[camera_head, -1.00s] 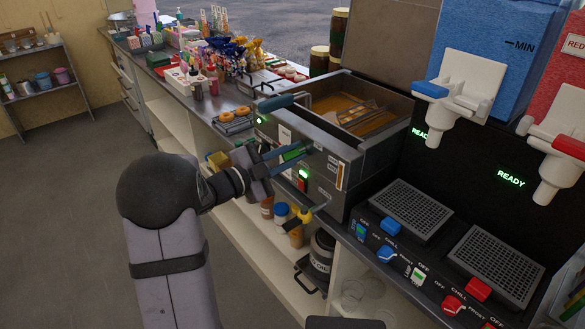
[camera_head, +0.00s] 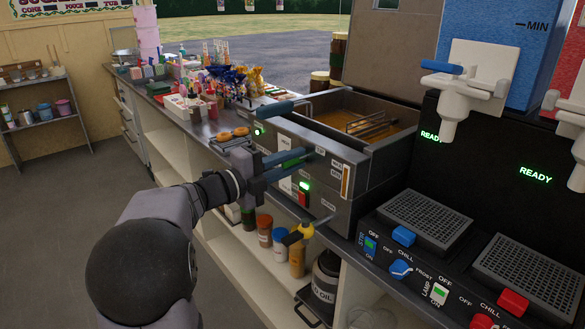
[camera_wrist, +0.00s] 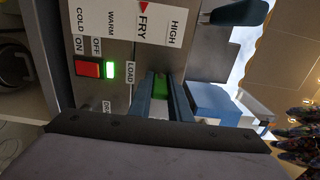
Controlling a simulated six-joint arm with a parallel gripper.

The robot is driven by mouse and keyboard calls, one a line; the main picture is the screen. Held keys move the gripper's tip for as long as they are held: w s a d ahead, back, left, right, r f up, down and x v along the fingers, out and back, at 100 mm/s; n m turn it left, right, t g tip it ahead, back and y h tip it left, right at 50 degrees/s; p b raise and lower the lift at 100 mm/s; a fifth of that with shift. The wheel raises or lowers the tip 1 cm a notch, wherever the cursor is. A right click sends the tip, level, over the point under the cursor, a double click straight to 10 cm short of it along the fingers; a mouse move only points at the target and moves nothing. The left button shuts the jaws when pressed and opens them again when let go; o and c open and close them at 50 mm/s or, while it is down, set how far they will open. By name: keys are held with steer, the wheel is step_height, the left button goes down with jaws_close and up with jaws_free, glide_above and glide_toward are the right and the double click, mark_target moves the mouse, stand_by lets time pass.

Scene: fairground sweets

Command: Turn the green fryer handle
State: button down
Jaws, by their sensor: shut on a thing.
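The deep fryer (camera_head: 340,172) stands on the counter with amber oil and a wire basket in its open vat. The green handle (camera_head: 291,164) is on its front panel, mostly hidden behind my fingers. My gripper (camera_head: 298,160) is shut on it, one finger on each side. In the wrist view the green handle (camera_wrist: 160,88) shows between my two blue fingers, close to the panel. A dial card (camera_wrist: 157,25) beside it reads COLD, WARM, FRY and HIGH, with a red mark by FRY. A lit green lamp (camera_wrist: 110,70) sits beside a red switch (camera_wrist: 88,67).
A yellow valve handle (camera_head: 301,232) sticks out low on the fryer. Bottles stand on the shelf below, beside an oil drum (camera_head: 325,285). Drink machines with blue and red switches are at right. Doughnuts (camera_head: 232,134) lie on a rack at left.

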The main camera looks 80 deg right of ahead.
stand_by(0.4)
steer(key=c, duration=1.6)
jaws_free()
steer(key=shift+c, duration=0.2)
steer(key=shift+b+v, duration=0.35)
steer(key=shift+v, duration=3.35)
